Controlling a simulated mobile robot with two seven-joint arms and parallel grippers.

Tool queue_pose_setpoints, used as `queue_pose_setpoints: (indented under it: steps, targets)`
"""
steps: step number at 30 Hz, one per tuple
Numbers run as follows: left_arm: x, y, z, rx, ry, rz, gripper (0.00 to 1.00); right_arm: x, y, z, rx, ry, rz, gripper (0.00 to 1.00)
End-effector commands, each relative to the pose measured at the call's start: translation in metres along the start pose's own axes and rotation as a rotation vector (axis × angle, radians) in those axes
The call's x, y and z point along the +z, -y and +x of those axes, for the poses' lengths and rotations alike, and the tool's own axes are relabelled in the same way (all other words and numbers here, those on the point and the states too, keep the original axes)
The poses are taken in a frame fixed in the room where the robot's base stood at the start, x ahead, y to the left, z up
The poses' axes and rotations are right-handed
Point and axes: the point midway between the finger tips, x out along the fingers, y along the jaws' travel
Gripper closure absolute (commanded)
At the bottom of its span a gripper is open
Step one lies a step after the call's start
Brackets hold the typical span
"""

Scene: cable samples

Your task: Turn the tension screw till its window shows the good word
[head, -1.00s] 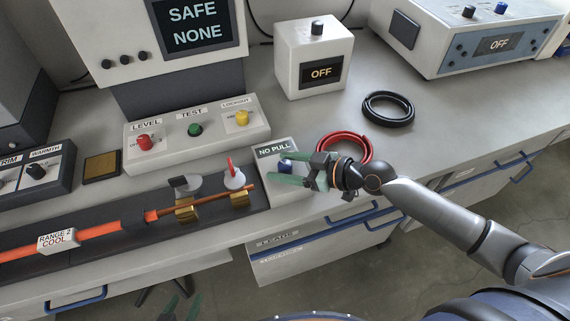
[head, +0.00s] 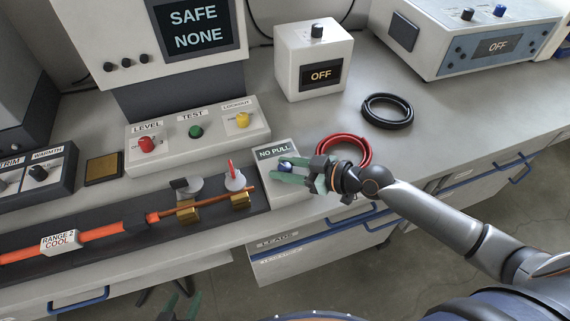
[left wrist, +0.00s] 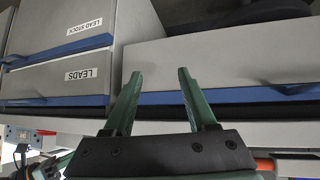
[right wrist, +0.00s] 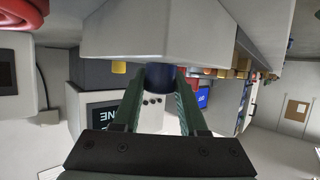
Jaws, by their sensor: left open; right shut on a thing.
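The tension screw is a blue knob (head: 286,166) on top of a small white box (head: 288,190) at the bench's front edge. Its dark window (head: 274,152) reads "NO PULL". My right gripper (head: 285,171) is shut on the blue knob, its green fingers on two sides of it. The right wrist view shows the knob (right wrist: 160,77) between the fingertips; the window's word is not readable there. My left gripper (head: 180,305) is low in front of the bench, open and empty; in the left wrist view it (left wrist: 156,75) faces the drawer fronts.
Left of the box, an orange cable (head: 100,233) lies in a dark trough with brass clamps (head: 188,213). Behind stand a panel with red, green and yellow knobs (head: 197,150) and a tester screen (head: 195,27) reading "SAFE NONE". Red (head: 350,139) and black (head: 387,110) cable coils lie to the right.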

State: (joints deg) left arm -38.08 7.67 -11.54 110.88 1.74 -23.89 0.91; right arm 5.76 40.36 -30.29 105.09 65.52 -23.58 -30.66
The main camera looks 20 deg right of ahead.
Motion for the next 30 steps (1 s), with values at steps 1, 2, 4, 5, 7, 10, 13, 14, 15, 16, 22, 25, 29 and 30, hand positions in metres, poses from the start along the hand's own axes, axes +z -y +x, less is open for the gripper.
queue_pose_setpoints:
  steps: [1, 2, 4, 5, 7, 10, 13, 14, 15, 16, 22, 25, 29, 30]
  targets:
    - [-0.008, 0.002, -0.007, -0.005, -0.002, -0.001, 0.43, -0.004, 0.001, -0.002, 0.012, 0.001, 0.008, 1.00]
    - [-0.010, 0.003, -0.010, -0.009, -0.003, -0.001, 0.43, -0.005, 0.001, -0.002, 0.021, 0.001, 0.012, 1.00]
    - [-0.012, 0.008, -0.018, -0.021, 0.003, -0.004, 0.43, -0.007, 0.001, -0.003, 0.044, 0.001, 0.023, 1.00]
    - [-0.014, 0.008, -0.022, -0.023, 0.007, -0.004, 0.43, -0.007, 0.001, -0.003, 0.056, 0.002, 0.028, 1.00]
    - [-0.021, 0.007, -0.031, -0.023, 0.012, -0.005, 0.43, -0.008, 0.002, -0.004, 0.086, 0.002, 0.042, 1.00]
    - [-0.035, 0.006, -0.044, -0.022, 0.013, -0.005, 0.43, -0.008, 0.002, -0.004, 0.135, 0.002, 0.063, 1.00]
    - [-0.048, 0.004, -0.055, -0.022, 0.010, -0.005, 0.43, -0.007, 0.002, -0.003, 0.185, 0.001, 0.084, 1.00]
    - [-0.052, 0.004, -0.058, -0.021, 0.009, -0.005, 0.43, -0.007, 0.002, -0.003, 0.200, 0.002, 0.092, 1.00]
    - [-0.055, 0.003, -0.061, -0.021, 0.008, -0.005, 0.43, -0.006, 0.003, -0.002, 0.219, 0.001, 0.100, 1.00]
    - [-0.058, 0.003, -0.063, -0.020, 0.008, -0.005, 0.43, -0.006, 0.002, -0.002, 0.235, 0.000, 0.106, 1.00]
    - [-0.065, 0.002, -0.070, -0.019, 0.010, -0.005, 0.43, -0.002, 0.002, -0.001, 0.327, 0.000, 0.144, 1.00]
    - [-0.066, 0.001, -0.071, -0.018, 0.010, -0.005, 0.43, -0.001, 0.002, 0.000, 0.365, -0.001, 0.160, 1.00]
    - [-0.067, 0.001, -0.071, -0.018, 0.011, -0.005, 0.43, -0.001, 0.001, 0.000, 0.403, -0.001, 0.173, 1.00]
    - [-0.067, 0.001, -0.071, -0.018, 0.011, -0.005, 0.43, 0.000, 0.001, 0.000, 0.413, -0.001, 0.176, 1.00]
